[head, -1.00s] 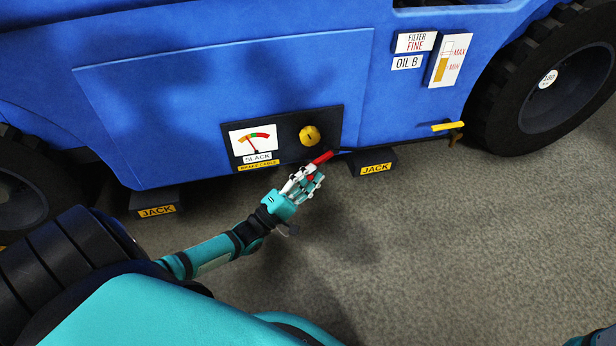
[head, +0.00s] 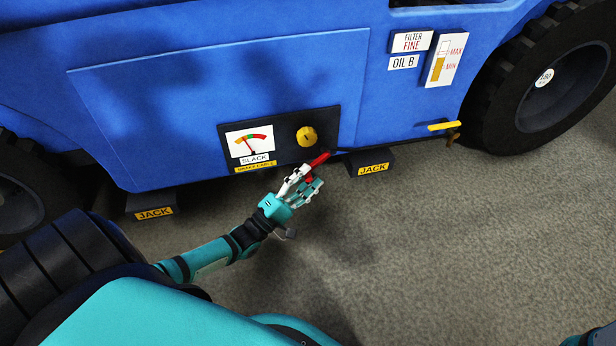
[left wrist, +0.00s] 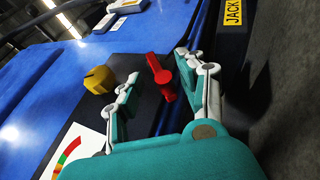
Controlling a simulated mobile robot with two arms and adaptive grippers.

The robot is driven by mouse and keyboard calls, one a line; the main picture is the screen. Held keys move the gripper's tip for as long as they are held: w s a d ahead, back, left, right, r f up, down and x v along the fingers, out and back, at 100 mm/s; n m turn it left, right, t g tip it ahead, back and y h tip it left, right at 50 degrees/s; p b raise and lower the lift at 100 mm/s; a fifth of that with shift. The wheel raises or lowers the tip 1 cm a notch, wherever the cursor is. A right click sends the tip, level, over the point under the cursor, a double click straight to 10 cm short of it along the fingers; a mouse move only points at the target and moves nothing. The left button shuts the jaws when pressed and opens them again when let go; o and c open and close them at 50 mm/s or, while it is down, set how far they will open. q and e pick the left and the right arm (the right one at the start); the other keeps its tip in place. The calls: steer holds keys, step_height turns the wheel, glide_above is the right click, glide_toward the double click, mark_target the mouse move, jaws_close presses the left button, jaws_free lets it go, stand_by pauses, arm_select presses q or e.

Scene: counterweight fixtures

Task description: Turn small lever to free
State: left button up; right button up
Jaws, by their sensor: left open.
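A small red lever (head: 319,160) sits at the lower edge of the dark gauge panel on the blue vehicle. My left gripper (head: 309,178) is open at this lever, its fingers reaching up toward it from below. In the left wrist view the red lever (left wrist: 160,74) shows between the two spread fingers (left wrist: 162,90), with a round red hub and a short arm. I cannot tell whether a finger touches it. A yellow knob (head: 307,137) is above it on the panel. No marking for free is readable. My right gripper is out of view.
A gauge labelled SLACK (head: 250,140) is left of the knob. Black JACK blocks stand at right (head: 370,164) and left (head: 151,205). A yellow handle (head: 444,126) sticks out near the right wheel (head: 545,85). The floor (head: 470,250) in front is clear.

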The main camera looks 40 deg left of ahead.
arm_select(q)
steer(key=v, duration=1.1)
steer(key=shift+s+f, duration=0.2)
steer(key=shift+c, duration=0.2)
